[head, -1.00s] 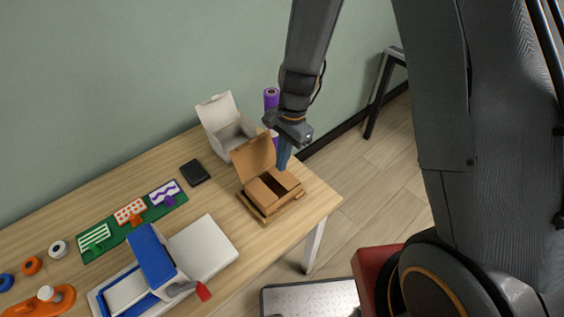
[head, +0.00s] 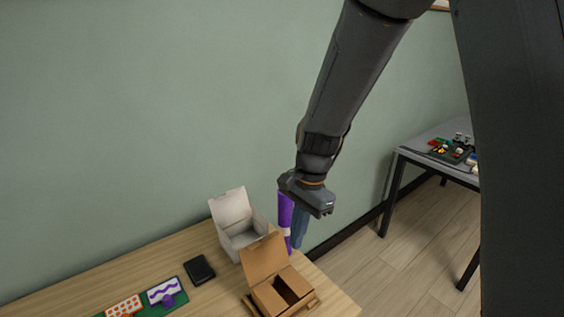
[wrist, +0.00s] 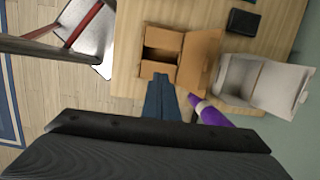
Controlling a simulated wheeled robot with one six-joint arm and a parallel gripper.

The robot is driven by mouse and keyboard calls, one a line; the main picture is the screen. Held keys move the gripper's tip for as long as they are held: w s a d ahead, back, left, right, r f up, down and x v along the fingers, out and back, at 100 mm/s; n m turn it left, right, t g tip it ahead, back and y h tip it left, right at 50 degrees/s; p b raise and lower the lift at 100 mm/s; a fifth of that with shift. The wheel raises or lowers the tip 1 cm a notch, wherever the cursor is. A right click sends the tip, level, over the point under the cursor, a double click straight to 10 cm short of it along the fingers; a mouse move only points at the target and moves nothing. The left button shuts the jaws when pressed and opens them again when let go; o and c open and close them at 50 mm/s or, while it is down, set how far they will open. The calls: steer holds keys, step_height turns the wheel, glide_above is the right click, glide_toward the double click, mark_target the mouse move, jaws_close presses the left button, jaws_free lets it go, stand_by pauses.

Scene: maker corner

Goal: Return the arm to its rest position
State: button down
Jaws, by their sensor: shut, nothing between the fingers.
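My gripper (head: 299,243) hangs from the arm over the right end of the wooden table, its fingers pointing down. The fingers are together and hold nothing; they also show closed in the wrist view (wrist: 161,84). A brown cardboard box (head: 264,262) with its lid up stands just left of and below the fingertips. A purple roll-shaped object (head: 285,212) stands right behind the gripper and is partly hidden by it.
A white box (head: 232,212) with its lid open stands behind the brown box. A black flat item (head: 199,269) and stencil cards (head: 163,292) lie to the left. A second grey table (head: 415,158) with parts on it stands at the right. The wall is close behind.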

steer(key=s+d+n+t+h+b, duration=0.1)
steer(key=s+d+n+b, duration=0.1)
steer(key=d+n, duration=0.3)
steer(key=s+d+f+n+t+b, duration=0.1)
steer(key=s+d+n+b, duration=0.1)
steer(key=s+d+n, duration=0.3)
steer(key=d, duration=0.4)
steer(key=shift+f+n+t+h+b, duration=0.2)
steer(key=shift+n+t+h+b, duration=0.1)
steer(key=shift+h+b, duration=0.1)
steer(key=shift+s, duration=0.1)
